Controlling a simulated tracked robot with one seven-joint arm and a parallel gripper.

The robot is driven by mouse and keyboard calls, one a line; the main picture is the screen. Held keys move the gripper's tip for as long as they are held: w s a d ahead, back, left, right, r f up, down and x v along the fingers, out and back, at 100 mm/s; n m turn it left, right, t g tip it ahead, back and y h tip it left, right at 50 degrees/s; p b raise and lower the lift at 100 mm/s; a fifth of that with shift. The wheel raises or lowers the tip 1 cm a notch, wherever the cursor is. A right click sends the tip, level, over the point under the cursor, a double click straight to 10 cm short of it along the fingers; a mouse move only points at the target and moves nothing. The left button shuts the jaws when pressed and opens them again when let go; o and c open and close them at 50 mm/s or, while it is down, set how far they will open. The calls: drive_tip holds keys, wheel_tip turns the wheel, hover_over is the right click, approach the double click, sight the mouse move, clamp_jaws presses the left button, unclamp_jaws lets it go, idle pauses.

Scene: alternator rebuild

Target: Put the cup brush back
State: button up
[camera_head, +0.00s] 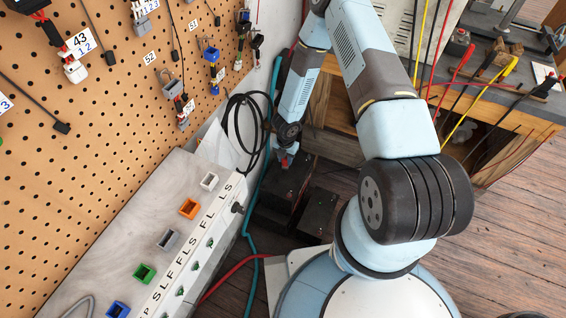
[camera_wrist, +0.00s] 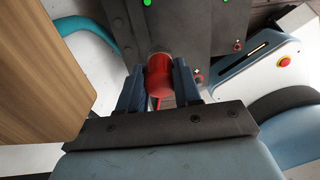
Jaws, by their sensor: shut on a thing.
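My gripper (camera_wrist: 160,82) is shut on a red cylindrical piece (camera_wrist: 159,70), with one grey-blue finger on each side. No bristles show, so I cannot confirm that this is the cup brush. The piece is right by a dark box (camera_wrist: 205,28) with green dots and red plus marks; I cannot tell whether they touch. In the head view my gripper (camera_head: 287,150) points down beside the pegboard's far end, with a bit of red (camera_head: 285,162) at its tip, over the dark boxes (camera_head: 280,188) on the floor.
A white connector panel (camera_head: 150,235) and a pegboard (camera_head: 140,110) with hung cables stand at left. Teal hose (camera_head: 257,180) and a black cable (camera_head: 235,130) run close to my gripper. A wooden bench (camera_head: 500,110) with coloured leads is at right. A wooden panel (camera_wrist: 40,70) is close in the wrist view.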

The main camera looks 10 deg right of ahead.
sight(284, 162)
drive_tip(key=shift+w+a+f, duration=0.1)
drive_tip(key=shift+w+f, duration=0.7)
drive_tip(key=shift+f, duration=1.6)
drive_tip(key=shift+s, duration=0.1)
drive_tip(key=o, duration=0.9)
drive_tip(key=shift+o, duration=0.2)
drive_tip(key=shift+r, duration=6)
